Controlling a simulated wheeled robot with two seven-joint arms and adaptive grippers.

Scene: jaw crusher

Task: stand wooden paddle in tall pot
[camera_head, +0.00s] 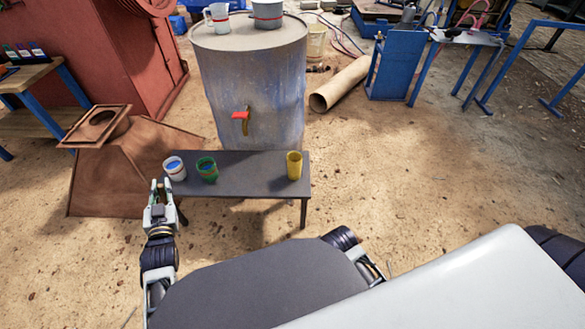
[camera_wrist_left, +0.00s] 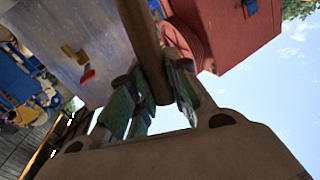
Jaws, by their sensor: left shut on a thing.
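My left gripper (camera_head: 160,186) is at the near left end of the dark bench. In the left wrist view its fingers (camera_wrist_left: 153,92) are shut on a brown wooden stick, the wooden paddle (camera_wrist_left: 138,28). Part of the paddle runs out of that view, so its full shape is hidden. In the head view the paddle is too small to make out clearly. A tall yellow pot (camera_head: 294,166), which looks like the tall pot, stands upright on the right end of the bench, well right of the gripper. My right gripper does not show.
The bench (camera_head: 250,177) also bears a white cup (camera_head: 175,169) and a green cup (camera_head: 207,170) near its left end. Its middle is clear. A large metal drum (camera_head: 250,85) with a red-handled tap (camera_head: 240,115) stands behind it. A rusty hopper (camera_head: 125,165) is at the left.

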